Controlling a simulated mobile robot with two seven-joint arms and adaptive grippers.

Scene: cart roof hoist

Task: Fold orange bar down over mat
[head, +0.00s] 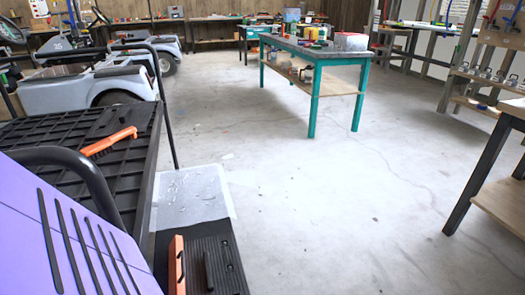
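An orange bar (177,265) stands upright at the bottom of the head view, along the left edge of a black ribbed mat (230,262). Its lower end is cut off by the picture edge. A short black upright piece (208,270) stands just right of it, on or in front of the mat. Neither of my grippers is in view, so nothing shows touching the bar.
A purple panel (75,235) with dark strips and a black tube rail (70,158) fill the lower left. An orange-handled tool (108,141) lies on a black slatted deck (60,143). A teal-legged workbench (318,55) stands behind. Open concrete floor lies to the right.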

